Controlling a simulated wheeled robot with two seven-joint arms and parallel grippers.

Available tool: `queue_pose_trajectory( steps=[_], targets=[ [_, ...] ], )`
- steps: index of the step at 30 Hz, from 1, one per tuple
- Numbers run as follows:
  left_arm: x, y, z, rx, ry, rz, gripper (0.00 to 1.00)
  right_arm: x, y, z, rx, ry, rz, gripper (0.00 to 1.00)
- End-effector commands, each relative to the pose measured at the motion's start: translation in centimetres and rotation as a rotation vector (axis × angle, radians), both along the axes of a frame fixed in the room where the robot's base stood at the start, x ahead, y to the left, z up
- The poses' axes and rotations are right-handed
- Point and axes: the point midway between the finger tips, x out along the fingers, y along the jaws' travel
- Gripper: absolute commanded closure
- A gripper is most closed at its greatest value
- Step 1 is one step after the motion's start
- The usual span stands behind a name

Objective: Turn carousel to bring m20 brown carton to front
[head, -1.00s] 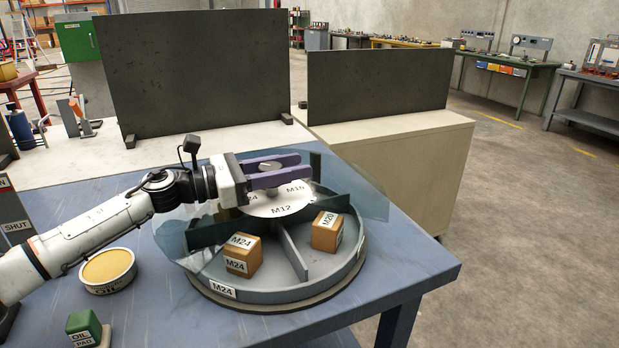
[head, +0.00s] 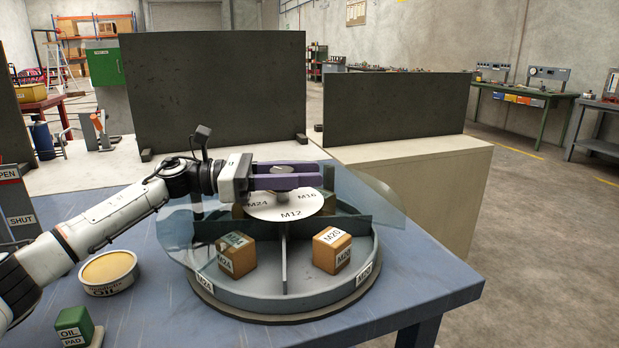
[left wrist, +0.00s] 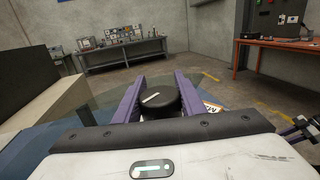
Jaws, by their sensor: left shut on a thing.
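The carousel (head: 240,299) is a round grey tray with dividers and a white hub disc (head: 283,212) marked M24, M16 and M12. The M20 brown carton (head: 332,251) sits in the front right compartment, above an M20 rim label. A brown M24 carton (head: 238,258) sits in the front left compartment, partly behind the clear guard (head: 178,232). One divider between them points at the front. My left gripper (head: 314,176) is shut on the dark central knob, which shows between its purple fingers in the left wrist view (left wrist: 160,102). A purple and black part, perhaps my right gripper (left wrist: 297,126), shows at that view's edge.
On the blue table (head: 150,315) stand an oil tin (head: 108,272) and a green oil pad block (head: 75,326), left of the carousel. An OPEN/SHUT sign is at the left edge. Dark panels (head: 215,95) stand behind. Table front right is clear.

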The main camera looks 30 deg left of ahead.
Motion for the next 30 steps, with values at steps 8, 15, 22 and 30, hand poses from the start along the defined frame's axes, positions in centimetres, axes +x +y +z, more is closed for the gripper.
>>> queue_pose_trajectory(
  steps=[8,15,22,30],
  targets=[
    [0.0,-0.1,0.0,-0.002,0.003,-0.002,1.0,0.2,-0.1,0.2,-0.001,-0.005,0.0,0.69],
    [0.0,-0.1,0.0,-0.002,0.002,-0.002,0.45,0.4,-0.1,0.2,0.0,-0.009,0.0,0.69],
    [0.0,0.1,0.0,0.0,0.002,0.0,0.45,0.4,-0.1,0.2,-0.001,-0.009,-0.001,0.69],
    [-2.2,3.4,-0.4,0.001,0.006,0.004,0.45,0.4,0.0,-0.7,0.001,-0.008,0.0,0.69]
  ],
)
